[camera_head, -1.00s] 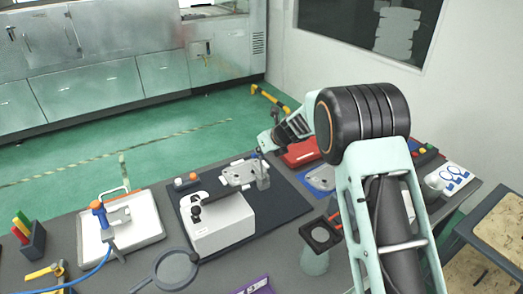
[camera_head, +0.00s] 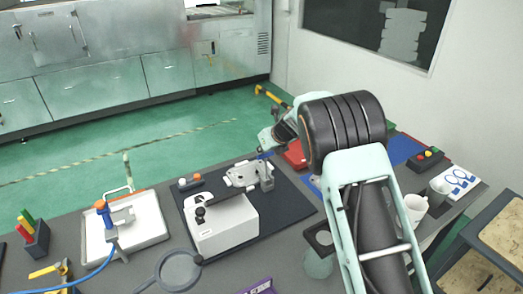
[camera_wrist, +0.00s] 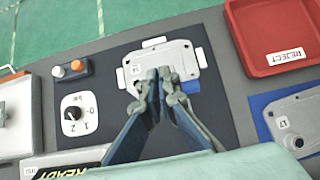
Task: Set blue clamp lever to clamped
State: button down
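A pale grey casting (camera_head: 242,174) sits at the far end of a dark mat, behind a white box with a black knob. A grey upright post (camera_head: 265,172) stands at its right end. A small blue part (camera_head: 265,154), possibly the clamp lever, shows above the post, close to my gripper (camera_head: 273,143). In the wrist view my gripper (camera_wrist: 161,80) points at the casting (camera_wrist: 180,56), its fingertips close together over the near edge. The fingers cover the clamp area, so I cannot make out the lever's position or any grip on it.
The white box's dial (camera_wrist: 77,114) lies left of my fingers, below orange and white buttons (camera_wrist: 68,68). A red REJECT tray (camera_wrist: 270,40) and another casting (camera_wrist: 298,120) on a blue mat lie to the right. A white mug (camera_head: 415,208) stands beside my arm.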

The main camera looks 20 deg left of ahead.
jog(key=shift+d+f, duration=0.1)
jog(key=shift+d, duration=0.15)
jog(key=v, duration=1.2)
jog(key=shift+a, duration=0.25)
